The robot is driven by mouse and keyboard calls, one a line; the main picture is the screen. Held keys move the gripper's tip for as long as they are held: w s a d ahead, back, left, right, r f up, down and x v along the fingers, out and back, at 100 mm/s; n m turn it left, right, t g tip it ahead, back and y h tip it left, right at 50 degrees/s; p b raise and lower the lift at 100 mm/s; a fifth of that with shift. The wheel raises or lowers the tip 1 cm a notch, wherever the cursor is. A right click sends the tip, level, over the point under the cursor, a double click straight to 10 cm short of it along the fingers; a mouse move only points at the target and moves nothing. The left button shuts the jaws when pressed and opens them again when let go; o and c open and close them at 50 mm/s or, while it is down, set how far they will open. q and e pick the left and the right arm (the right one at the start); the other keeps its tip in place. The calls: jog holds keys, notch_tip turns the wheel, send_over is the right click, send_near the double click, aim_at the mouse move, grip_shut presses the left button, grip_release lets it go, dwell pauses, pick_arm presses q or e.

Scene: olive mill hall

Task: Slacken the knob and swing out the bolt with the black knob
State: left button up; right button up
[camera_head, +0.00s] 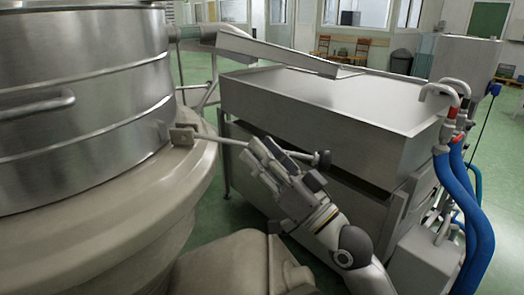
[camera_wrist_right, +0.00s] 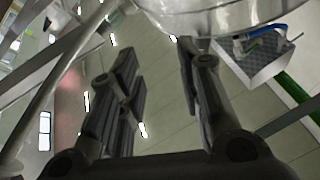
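A steel bolt (camera_head: 225,141) sticks out to the right from a bracket (camera_head: 183,135) on the rim of the large steel drum (camera_head: 85,85). Its black knob (camera_head: 322,158) shows beyond my right gripper (camera_head: 262,152), which crosses in front of the middle of the bolt. In the right wrist view a pale rod (camera_wrist_right: 65,72), seemingly the bolt, slants past the left finger. My left gripper is not in view.
A large steel tank (camera_head: 300,130) stands right behind the gripper, with a chute (camera_head: 275,52) above it. Blue hoses (camera_head: 470,210) hang at the right. A beige housing (camera_head: 225,265) lies low in front. Green floor (camera_head: 205,225) shows between the drum and tank.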

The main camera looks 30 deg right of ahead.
jog(key=f, duration=0.1)
jog(key=s+f+b, duration=0.2)
jog(key=shift+s+a+f, duration=0.1)
jog(key=shift+a+f, duration=0.1)
jog(key=shift+a, duration=0.15)
dwell(0.4)
